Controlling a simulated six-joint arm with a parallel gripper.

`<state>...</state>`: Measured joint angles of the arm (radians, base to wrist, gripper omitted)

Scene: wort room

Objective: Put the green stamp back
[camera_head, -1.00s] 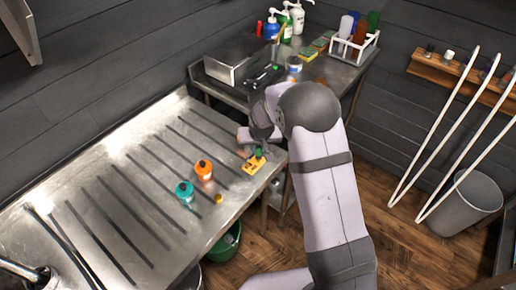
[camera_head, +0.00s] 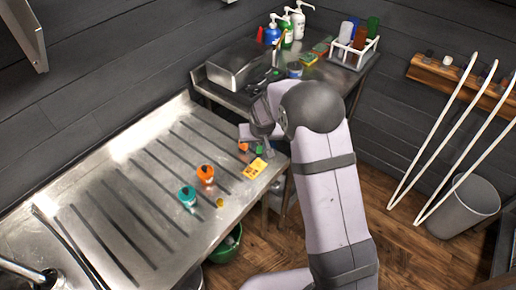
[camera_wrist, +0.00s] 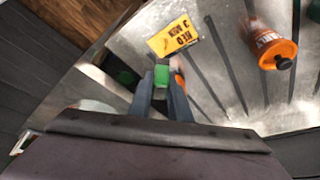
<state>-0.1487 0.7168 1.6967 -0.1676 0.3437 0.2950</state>
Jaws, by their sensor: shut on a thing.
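My gripper (camera_wrist: 160,92) is shut on the green stamp (camera_wrist: 161,76), a small green block between the fingertips in the wrist view. In the head view the green stamp (camera_head: 261,149) shows beside my wrist, just beyond a yellow card (camera_head: 254,168) on the steel drainboard (camera_head: 140,160). The card (camera_wrist: 173,37) reads "RED" and "3" in the wrist view, apart from the stamp. A small orange thing (camera_head: 243,147) shows near my gripper; in the wrist view it is partly hidden behind the right finger. The stamp's underside is hidden.
An orange bottle (camera_head: 205,173) and a teal bottle (camera_head: 187,196) stand on the drainboard, with a small yellow thing (camera_head: 220,202) nearby. Behind my gripper is a side bench with a steel box (camera_head: 240,65), pump bottles and a white rack (camera_head: 354,53). The drainboard's left part is clear.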

